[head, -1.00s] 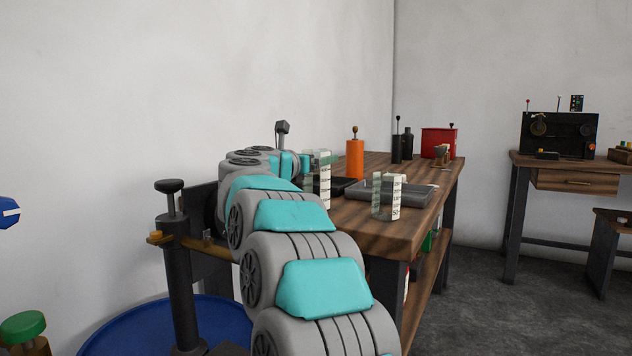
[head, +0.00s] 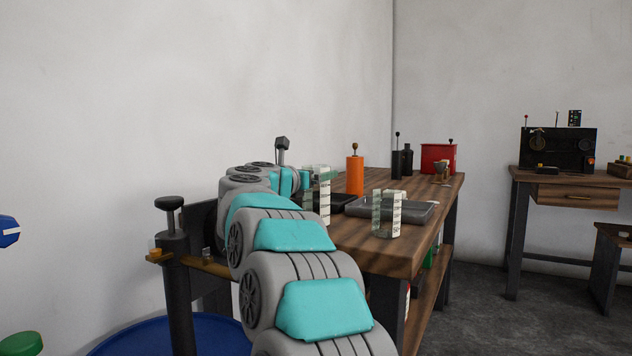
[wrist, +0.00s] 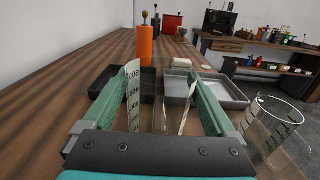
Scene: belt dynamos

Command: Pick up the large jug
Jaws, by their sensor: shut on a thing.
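The large jug (head: 323,203) is clear, with a white marked scale strip, at the near left end of the workbench in the head view. My gripper (wrist: 160,78) has its green fingers on either side of it and is shut on it. In the wrist view the clear jug's white strip (wrist: 133,95) shows between the fingers. The jug looks upright. Its base is hidden, so I cannot tell whether it touches the bench. A second clear jug (head: 387,214) with a similar strip stands to the right; it shows at the right edge of the wrist view (wrist: 275,128).
A grey tray (head: 415,212) and a dark tray (wrist: 103,82) lie just beyond the gripper. An orange cylinder (head: 355,176) stands behind them. Dark bottles (head: 407,160) and a red box (head: 437,157) are at the bench's far end. A blue drum (head: 170,338) is on the floor.

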